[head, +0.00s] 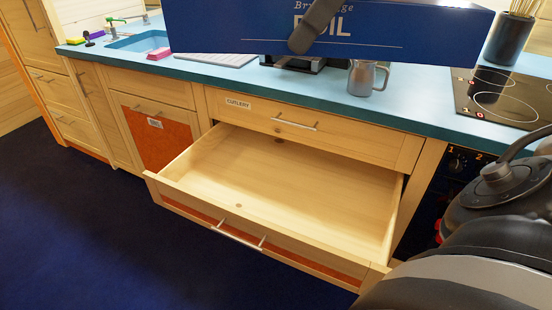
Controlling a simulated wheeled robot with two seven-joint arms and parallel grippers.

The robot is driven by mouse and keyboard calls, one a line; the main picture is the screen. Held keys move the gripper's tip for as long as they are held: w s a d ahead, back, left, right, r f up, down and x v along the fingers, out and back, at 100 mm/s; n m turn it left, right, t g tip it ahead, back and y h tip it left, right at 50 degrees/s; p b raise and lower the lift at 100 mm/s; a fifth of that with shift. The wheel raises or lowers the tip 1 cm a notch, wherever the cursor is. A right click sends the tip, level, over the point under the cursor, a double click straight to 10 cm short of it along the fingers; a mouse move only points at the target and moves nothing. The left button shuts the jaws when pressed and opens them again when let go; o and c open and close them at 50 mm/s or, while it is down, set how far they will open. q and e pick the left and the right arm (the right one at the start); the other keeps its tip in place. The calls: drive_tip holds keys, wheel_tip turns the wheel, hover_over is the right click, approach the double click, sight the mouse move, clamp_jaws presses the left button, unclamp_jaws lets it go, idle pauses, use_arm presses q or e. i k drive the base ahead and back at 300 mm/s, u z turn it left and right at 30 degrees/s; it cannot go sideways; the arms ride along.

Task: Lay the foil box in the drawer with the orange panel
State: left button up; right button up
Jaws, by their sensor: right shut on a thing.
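The foil box (420,28) is blue with the word FOIL on its face. It is close to the camera at the top of the head view, and its upper part is cut off by the frame. A dark finger of my right gripper (314,26) lies across its front; the gripper is shut on the box and holds it up. The drawer with the orange panel (200,217) is pulled open below. Its pale wooden inside looks empty. My left gripper is not in view.
A closed drawer labelled CUTLERY (270,114) is above the open one. On the blue counter (215,77) are a metal mug (362,78), a black hob (500,97), a dark utensil pot (508,40) and a sink (140,42). The dark blue floor (80,220) is clear at left.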

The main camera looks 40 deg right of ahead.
sight(250, 191)
drive_tip(key=i, duration=1.05)
drive_tip(key=z, duration=0.65)
